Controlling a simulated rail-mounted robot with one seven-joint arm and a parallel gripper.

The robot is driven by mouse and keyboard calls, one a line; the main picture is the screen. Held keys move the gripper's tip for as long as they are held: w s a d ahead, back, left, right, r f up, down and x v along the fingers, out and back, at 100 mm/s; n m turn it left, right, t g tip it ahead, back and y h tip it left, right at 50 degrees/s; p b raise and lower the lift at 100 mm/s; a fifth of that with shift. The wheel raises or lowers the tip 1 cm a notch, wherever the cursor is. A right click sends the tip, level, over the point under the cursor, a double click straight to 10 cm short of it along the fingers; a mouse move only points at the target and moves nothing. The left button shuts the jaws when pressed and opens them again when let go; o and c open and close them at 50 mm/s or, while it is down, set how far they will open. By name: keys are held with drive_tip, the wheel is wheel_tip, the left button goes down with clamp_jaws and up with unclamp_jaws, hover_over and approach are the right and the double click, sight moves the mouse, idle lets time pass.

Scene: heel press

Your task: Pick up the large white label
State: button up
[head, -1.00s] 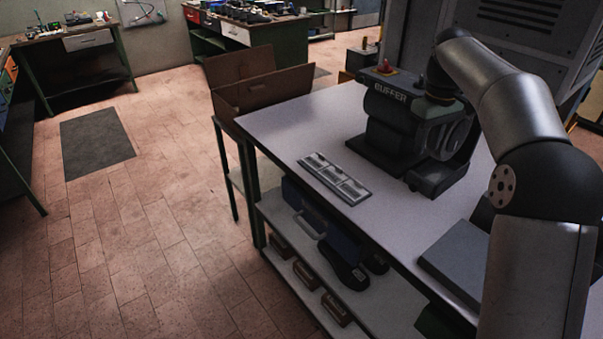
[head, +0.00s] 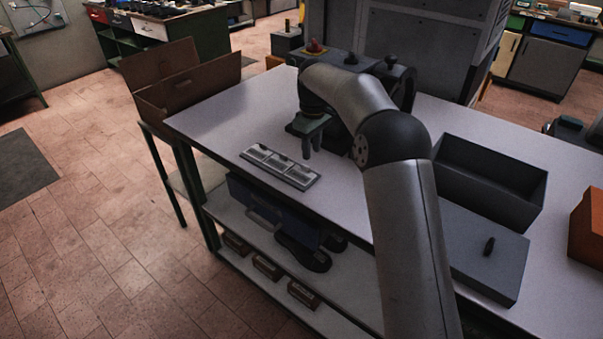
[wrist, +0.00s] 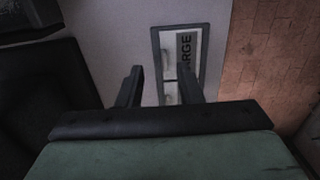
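A grey tray (head: 303,184) with light label plates in a row lies on the white table in the head view. In the wrist view the tray (wrist: 154,50) shows near the table edge, with a white label (wrist: 186,48) bearing black letters ending in "RGE". My right finger covers part of this label and its text. My gripper (head: 312,145) is above the table behind the tray in the head view. In the wrist view my gripper (wrist: 161,85) is open, its two fingers apart and nothing held. The label lies beyond the fingertips, toward the right finger.
An open cardboard box (head: 190,88) stands at the table's left end. A dark open bin (head: 490,180) and a grey lidded box (head: 485,255) stand on the right, with an orange box (head: 588,230) beyond. The buffer machine (head: 350,62) is behind my arm.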

sight(309, 167)
drive_tip(key=f, duration=0.2)
drive_tip(key=f+p, duration=0.1)
drive_tip(key=f, duration=0.2)
drive_tip(key=shift+s+a+f, duration=0.2)
drive_tip(key=shift+a+f, duration=0.1)
drive_tip(key=shift+a, duration=0.05)
clamp_jaws()
